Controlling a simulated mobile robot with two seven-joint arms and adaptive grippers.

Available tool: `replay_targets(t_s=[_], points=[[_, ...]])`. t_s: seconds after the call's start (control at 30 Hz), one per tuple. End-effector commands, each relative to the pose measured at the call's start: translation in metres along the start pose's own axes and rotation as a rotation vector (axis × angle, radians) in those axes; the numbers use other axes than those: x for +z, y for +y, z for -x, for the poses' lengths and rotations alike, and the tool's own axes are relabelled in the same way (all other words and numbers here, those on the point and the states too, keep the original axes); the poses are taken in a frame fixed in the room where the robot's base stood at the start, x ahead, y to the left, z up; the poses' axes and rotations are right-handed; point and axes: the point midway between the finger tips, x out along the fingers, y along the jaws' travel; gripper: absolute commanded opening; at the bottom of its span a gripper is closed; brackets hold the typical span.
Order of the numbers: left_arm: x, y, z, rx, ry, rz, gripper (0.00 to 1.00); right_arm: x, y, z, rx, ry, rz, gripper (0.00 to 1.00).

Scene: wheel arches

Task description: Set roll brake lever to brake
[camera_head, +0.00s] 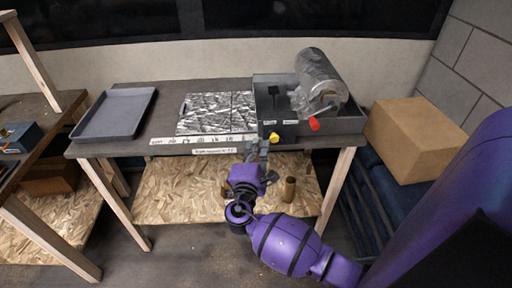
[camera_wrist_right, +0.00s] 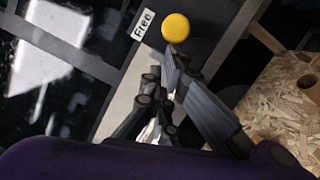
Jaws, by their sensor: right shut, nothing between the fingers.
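A yellow round knob (camera_head: 274,136), apparently the end of the roll brake lever, is at the front of the grey dispenser box (camera_head: 350,125). In the right wrist view the yellow knob (camera_wrist_right: 176,27) is beside a white label reading "Free" (camera_wrist_right: 144,24). My right gripper (camera_head: 264,146) is shut and empty just in front of the knob. Its fingertips (camera_wrist_right: 172,62) are very close to the knob; I cannot tell whether they touch. The lever's shaft is not clearly visible. My left gripper is not in view.
A foil-covered roll (camera_head: 318,75) sits on the box, with a red knob (camera_head: 314,124) at its front. Silver sheet (camera_head: 205,115) lies on the table left of the box. A grey tray (camera_head: 115,113) is farther left. A cardboard box (camera_head: 415,135) is at right.

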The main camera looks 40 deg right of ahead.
Motion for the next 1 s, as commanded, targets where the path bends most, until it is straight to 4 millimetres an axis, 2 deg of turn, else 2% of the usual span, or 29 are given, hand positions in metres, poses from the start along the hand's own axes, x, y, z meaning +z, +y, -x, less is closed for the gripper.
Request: replay_targets(t_s=[0.57,0.77,1.0], points=[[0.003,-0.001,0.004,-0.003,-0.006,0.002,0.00,0.006,0.009,-0.001,-0.029,-0.001,-0.121,0.00],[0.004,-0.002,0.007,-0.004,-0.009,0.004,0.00,0.013,0.016,-0.003,-0.056,-0.002,-0.226,0.00],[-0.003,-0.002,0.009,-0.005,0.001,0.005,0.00,0.026,0.027,-0.006,-0.107,-0.003,-0.431,0.00]])
